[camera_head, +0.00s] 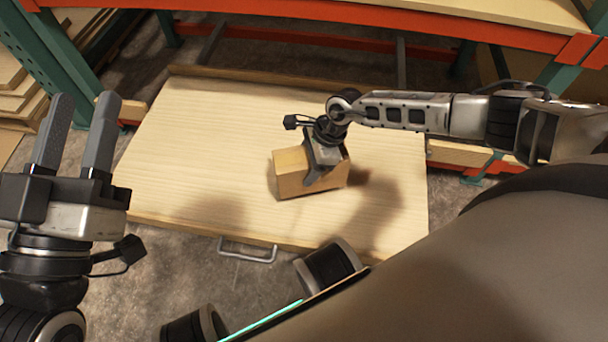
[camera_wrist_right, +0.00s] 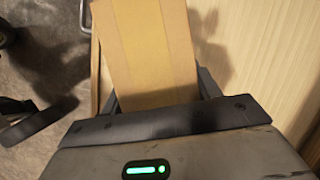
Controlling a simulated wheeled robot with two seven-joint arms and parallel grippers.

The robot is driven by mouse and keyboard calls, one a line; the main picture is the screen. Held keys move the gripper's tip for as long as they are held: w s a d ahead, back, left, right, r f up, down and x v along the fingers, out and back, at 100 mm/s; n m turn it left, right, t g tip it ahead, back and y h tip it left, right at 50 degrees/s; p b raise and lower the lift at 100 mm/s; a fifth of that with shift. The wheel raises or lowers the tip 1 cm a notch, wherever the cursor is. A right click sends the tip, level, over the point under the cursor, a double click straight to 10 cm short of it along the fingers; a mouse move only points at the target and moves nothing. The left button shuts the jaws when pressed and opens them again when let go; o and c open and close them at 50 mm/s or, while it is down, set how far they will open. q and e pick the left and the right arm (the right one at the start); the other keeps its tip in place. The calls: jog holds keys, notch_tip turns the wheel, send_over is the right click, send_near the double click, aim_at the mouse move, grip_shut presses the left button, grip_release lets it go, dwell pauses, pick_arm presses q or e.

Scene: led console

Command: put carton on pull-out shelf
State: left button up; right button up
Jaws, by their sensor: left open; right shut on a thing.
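A brown cardboard carton (camera_head: 291,168) is at the middle of the light wooden pull-out shelf (camera_head: 200,130) in the head view. My right gripper (camera_head: 322,172) reaches down from the right and is shut on the carton. In the right wrist view the carton (camera_wrist_right: 150,50) fills the space between the fingers. I cannot tell whether the carton's underside touches the shelf or hangs just above it. My left gripper (camera_head: 76,125) is open and empty at the left, fingers pointing up in the picture, apart from the carton.
The shelf has a metal handle (camera_head: 248,250) on its near edge and much bare surface around the carton. Orange rack beams (camera_head: 330,40) cross the back, with green posts (camera_head: 60,50). Stacked boards (camera_head: 18,90) lie at the far left. Concrete floor shows around.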

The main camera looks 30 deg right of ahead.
jog(key=shift+w+a+f, duration=0.25)
jog(key=shift+w+f, duration=0.05)
jog(key=shift+w, duration=0.05)
notch_tip(320, 180, down, 3)
jog(key=b, duration=0.2)
jog(key=shift+b, duration=0.3)
pick_arm(q)
jog(key=r+m+h, duration=0.1)
jog(key=m, duration=0.1)
jog(key=s+r+m+h, duration=0.1)
jog(key=r+m+h, duration=0.3)
jog(key=shift+s+d+m, duration=0.15)
jog(key=shift+s+m, duration=0.25)
jog(key=shift+f, duration=0.1)
pick_arm(e)
jog(key=o, duration=1.7)
jog(key=shift+f, duration=0.2)
jog(key=shift+r, duration=0.1)
